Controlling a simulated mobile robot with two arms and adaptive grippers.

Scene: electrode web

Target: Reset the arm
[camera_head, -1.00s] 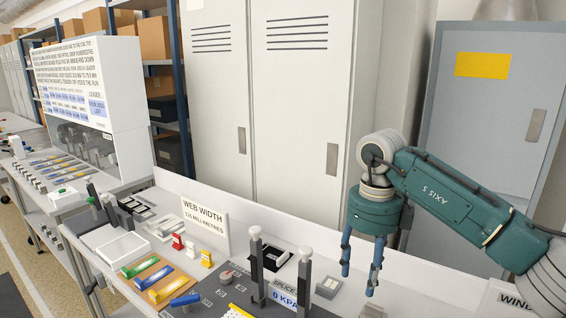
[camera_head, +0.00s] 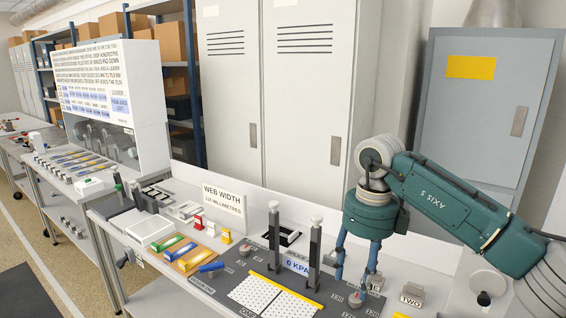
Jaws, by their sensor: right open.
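My right gripper (camera_head: 356,275) comes in from the right on a teal arm (camera_head: 455,207). Its fingers point down and are apart, with nothing seen held between them. It is above the right part of the dark work panel (camera_head: 225,290), near a small red-topped knob (camera_head: 355,299). Two dark upright posts (camera_head: 315,255) with pale tops stand left of it. My left gripper is not in view.
A white dotted sheet with yellow edging (camera_head: 270,297) lies on the panel. Green, yellow and blue bars (camera_head: 195,258) lie farther left. A "WEB WIDTH" sign (camera_head: 223,199) stands behind. Grey lockers (camera_head: 300,110) close off the back. Floor is free at the left.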

